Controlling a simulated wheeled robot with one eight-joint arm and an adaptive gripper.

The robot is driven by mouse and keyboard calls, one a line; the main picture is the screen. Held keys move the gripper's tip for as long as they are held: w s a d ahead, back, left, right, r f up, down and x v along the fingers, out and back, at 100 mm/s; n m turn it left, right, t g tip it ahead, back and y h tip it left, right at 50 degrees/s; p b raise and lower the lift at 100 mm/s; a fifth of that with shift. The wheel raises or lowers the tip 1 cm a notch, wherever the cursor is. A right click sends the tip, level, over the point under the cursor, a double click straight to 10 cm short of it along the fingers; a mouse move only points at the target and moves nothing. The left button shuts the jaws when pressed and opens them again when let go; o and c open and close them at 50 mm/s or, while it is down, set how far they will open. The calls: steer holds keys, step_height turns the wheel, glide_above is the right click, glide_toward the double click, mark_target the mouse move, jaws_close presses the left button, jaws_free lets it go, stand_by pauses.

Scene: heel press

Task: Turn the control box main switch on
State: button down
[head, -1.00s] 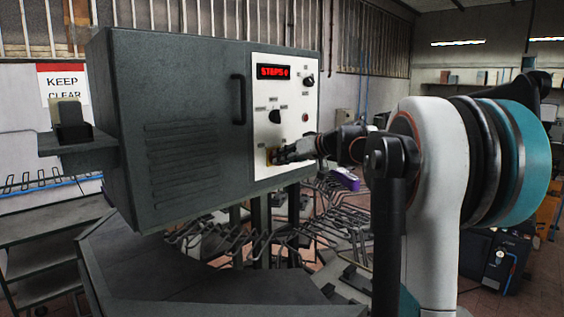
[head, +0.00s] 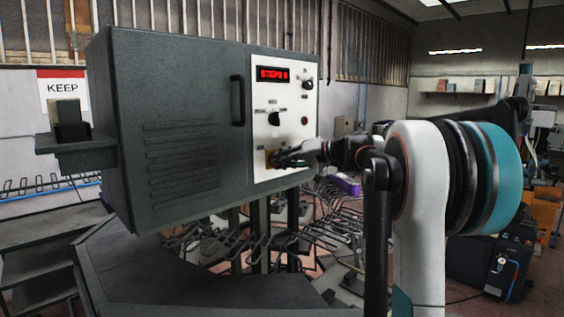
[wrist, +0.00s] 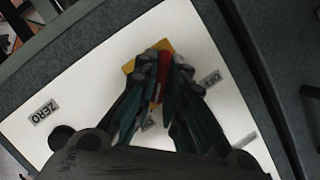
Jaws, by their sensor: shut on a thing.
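The control box (head: 180,120) is a dark grey cabinet with a white control panel (head: 290,98) on its right part. The main switch, with a yellow plate (wrist: 132,66) and a red handle (wrist: 163,70), is at the panel's lower end. In the wrist view my gripper (wrist: 160,72) is shut on the red handle, one finger on each side. In the head view my gripper (head: 282,158) reaches the panel's lower left from the right and covers most of the switch. Labels beside the plate are partly hidden by the fingers.
The panel also bears a lit red display (head: 272,74), a black selector knob (head: 274,118), an upper knob (head: 307,84) and a red button (head: 305,121). A door handle (head: 238,99) sticks out left of the panel. Wire racks (head: 215,240) lie below the box.

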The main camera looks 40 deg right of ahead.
steer(key=c, duration=1.7)
jaws_free()
steer(key=shift+o, duration=0.2)
steer(key=v, duration=1.2)
